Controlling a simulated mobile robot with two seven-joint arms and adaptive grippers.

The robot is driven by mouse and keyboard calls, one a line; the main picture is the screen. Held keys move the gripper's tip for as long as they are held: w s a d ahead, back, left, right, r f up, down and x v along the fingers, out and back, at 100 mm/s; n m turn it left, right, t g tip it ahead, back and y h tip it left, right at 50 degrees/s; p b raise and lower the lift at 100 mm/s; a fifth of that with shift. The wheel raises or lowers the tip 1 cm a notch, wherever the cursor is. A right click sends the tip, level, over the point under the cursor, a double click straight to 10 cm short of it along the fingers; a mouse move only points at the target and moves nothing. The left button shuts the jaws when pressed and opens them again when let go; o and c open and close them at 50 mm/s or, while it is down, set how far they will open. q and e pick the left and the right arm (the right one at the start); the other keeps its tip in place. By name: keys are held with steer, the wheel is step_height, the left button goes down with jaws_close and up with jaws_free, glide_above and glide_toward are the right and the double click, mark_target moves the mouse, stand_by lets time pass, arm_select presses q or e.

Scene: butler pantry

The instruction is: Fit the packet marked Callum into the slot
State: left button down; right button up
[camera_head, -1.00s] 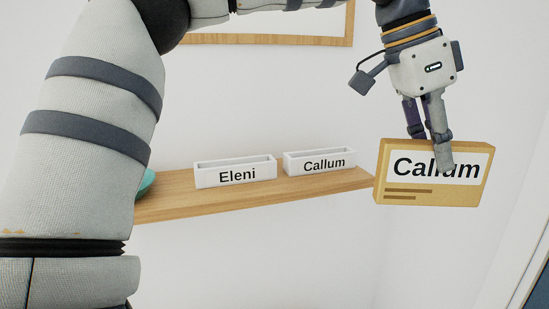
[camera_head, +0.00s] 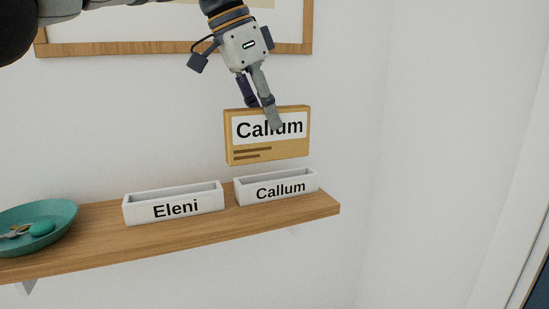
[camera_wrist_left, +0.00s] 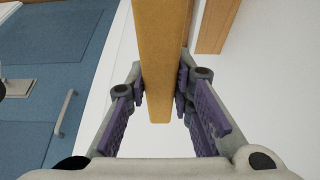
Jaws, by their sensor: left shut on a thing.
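The packet marked Callum (camera_head: 245,146) is a flat tan box with a white label, held upright in the air. My left gripper (camera_head: 270,115) is shut on its upper edge; in the left wrist view the packet (camera_wrist_left: 160,60) runs between the two finger pads (camera_wrist_left: 180,92). The white open-topped slot marked Callum (camera_head: 280,190) stands on the wooden shelf near its right end. The packet is above this slot in the head view, with a small gap between them. My right gripper is not in view.
A second white slot marked Eleni (camera_head: 175,204) stands to the left on the shelf (camera_head: 110,243). A teal bowl (camera_head: 60,222) with small items is at the far left. A wooden picture frame (camera_head: 180,49) hangs behind. The wall at right is clear.

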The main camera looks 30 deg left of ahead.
mark_target(277, 154)
arm_select(q)
steer(key=w+f, duration=0.1)
steer(key=f, duration=0.1)
steer(key=w+f, duration=0.2)
steer(key=f, duration=0.1)
steer(key=w+f, duration=0.2)
steer(key=f, duration=0.1)
steer(key=shift+w+a+f+b, duration=0.2)
steer(key=shift+a+b, duration=0.1)
steer(key=shift+a, duration=0.1)
steer(key=shift+f, duration=0.4)
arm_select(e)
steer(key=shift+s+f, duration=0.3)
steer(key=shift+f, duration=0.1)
arm_select(q)
steer(key=shift+f, duration=0.15)
steer(key=c, duration=1.4)
jaws_free()
steer(key=v, duration=1.2)
steer(key=shift+b, duration=0.3)
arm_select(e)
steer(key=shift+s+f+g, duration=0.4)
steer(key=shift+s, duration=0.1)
